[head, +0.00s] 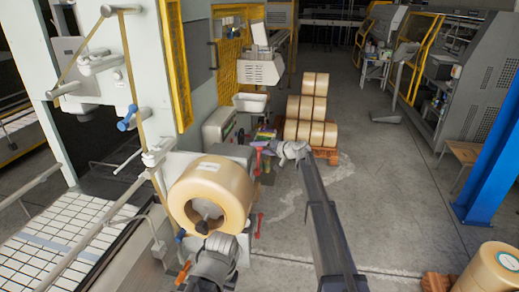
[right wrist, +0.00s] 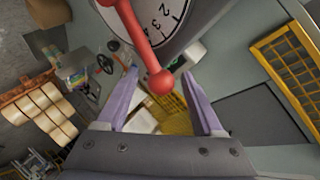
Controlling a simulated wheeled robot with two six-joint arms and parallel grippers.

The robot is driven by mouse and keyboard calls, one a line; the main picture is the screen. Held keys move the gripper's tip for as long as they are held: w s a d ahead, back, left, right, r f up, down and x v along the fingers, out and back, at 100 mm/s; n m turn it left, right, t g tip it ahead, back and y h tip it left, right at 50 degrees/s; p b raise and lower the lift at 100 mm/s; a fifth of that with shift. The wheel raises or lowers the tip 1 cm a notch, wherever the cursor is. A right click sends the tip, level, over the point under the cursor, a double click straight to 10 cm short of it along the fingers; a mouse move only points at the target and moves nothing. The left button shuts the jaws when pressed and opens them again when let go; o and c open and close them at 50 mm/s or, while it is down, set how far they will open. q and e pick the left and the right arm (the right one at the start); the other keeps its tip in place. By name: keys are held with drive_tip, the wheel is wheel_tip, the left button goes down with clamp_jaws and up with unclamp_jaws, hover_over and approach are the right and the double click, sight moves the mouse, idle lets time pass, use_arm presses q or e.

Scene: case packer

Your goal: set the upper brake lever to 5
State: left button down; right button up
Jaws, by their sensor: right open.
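The upper brake lever (head: 258,160) is red, beyond the large tape roll in the head view. My right gripper (head: 267,146) is beside the upper lever. In the right wrist view its fingers (right wrist: 160,75) are open, with the knob between them and no clear grip. A lower red lever (head: 259,224) shows beneath. My left wrist (head: 214,260) is below the roll; its fingers are not clear.
A large tan tape roll (head: 182,200) is mounted on the machine in front of the levers. Tan rolls (head: 305,108) are stacked on a pallet behind. An orange handle (head: 184,271) is near my left wrist. The floor to the right is mostly clear.

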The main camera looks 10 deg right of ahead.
drive_tip(key=p+v, duration=0.2)
drive_tip(key=v, duration=0.5)
drive_tip(key=shift+c, duration=0.2)
